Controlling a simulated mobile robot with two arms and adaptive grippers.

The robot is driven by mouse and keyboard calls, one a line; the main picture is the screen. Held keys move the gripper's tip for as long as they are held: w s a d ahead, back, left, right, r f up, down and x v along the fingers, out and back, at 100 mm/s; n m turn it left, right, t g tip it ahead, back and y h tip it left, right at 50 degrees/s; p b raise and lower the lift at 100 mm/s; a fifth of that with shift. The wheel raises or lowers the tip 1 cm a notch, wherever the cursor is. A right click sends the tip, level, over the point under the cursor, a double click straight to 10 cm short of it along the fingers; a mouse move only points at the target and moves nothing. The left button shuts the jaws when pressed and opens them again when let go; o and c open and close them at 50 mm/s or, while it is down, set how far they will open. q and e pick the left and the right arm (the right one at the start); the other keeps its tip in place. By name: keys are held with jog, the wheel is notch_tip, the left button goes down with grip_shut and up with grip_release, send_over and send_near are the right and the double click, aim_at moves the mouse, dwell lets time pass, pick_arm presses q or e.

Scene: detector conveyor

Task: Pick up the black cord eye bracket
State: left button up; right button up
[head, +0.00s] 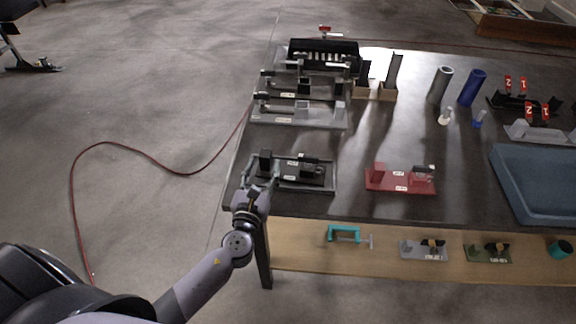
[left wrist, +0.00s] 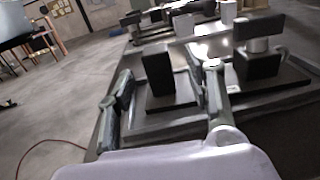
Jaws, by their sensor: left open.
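A black bracket-like fixture (head: 303,173) lies at the table's near left corner, on a grey frame with pale labels. I take it for the black cord eye bracket, but its eye is not clear to see. In the left wrist view it shows as an upright black block (left wrist: 158,72) on a flat dark base, with a second, capped black post (left wrist: 258,62) to the right. My left gripper (head: 261,182) is open at the fixture's left end. Its fingers (left wrist: 169,78) appear on either side of the upright block; contact cannot be told. My right gripper is out of view.
Grey fixtures (head: 300,112) stand behind on the dark table (head: 345,145). A red fixture (head: 390,182) lies to the right, and a blue tray (head: 535,185) farther right. A lower wooden shelf (head: 300,255) holds a teal clamp (head: 345,234). The table between the fixtures is clear.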

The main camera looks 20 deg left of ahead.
aim_at(264, 162)
pick_arm(q)
jog(key=w, duration=0.2)
jog(key=w+a, duration=0.1)
jog(key=w, duration=0.1)
jog(key=shift+w+p, duration=0.25)
jog(key=shift+p, duration=0.1)
jog(key=shift+c, duration=0.2)
grip_shut()
dwell(0.3)
